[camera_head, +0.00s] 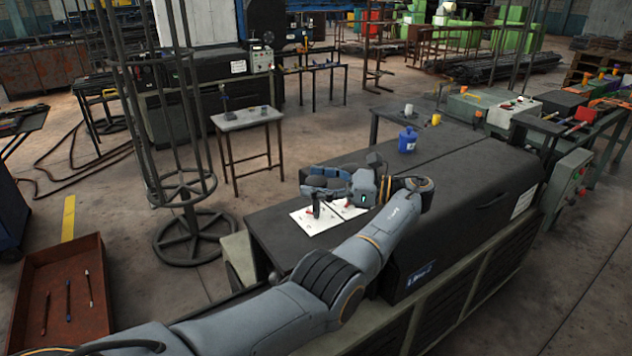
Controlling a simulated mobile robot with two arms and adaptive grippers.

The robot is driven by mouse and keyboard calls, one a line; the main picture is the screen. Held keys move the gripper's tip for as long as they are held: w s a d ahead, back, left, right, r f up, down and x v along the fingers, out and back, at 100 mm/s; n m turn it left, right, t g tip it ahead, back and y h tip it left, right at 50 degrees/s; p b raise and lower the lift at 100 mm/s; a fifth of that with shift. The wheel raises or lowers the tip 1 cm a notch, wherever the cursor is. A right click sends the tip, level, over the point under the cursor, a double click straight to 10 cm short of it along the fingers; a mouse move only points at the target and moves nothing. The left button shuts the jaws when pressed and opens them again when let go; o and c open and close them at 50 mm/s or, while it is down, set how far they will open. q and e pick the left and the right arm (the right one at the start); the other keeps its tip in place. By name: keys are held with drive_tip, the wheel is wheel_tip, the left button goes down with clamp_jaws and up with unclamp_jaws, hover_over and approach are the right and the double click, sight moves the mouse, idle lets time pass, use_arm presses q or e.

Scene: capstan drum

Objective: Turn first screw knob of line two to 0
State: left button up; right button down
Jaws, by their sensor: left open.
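A white panel (301,222) with dark marks lies on the left end of the black machine top. A dark line divides it from a second white part at its right. The screw knobs are too small and too covered by my gripper to tell apart, and I cannot read any setting. My left gripper (316,209) is open and hangs over the white panel with its fingers pointing down. I cannot tell whether a finger touches a knob. My left arm crosses in front of the machine and hides part of its front. My right gripper does not show.
A blue bottle (407,141) stands farther back on the black machine top (274,233). A black raised housing (480,195) is at the right. A dark metal rack (189,222) stands at the left. A reddish tray (65,295) with several thin tools is at the lower left.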

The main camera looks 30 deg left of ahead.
use_arm(q)
wheel_tip(320, 180, up, 10)
idle(0.5)
drive_tip(key=shift+c, duration=0.2)
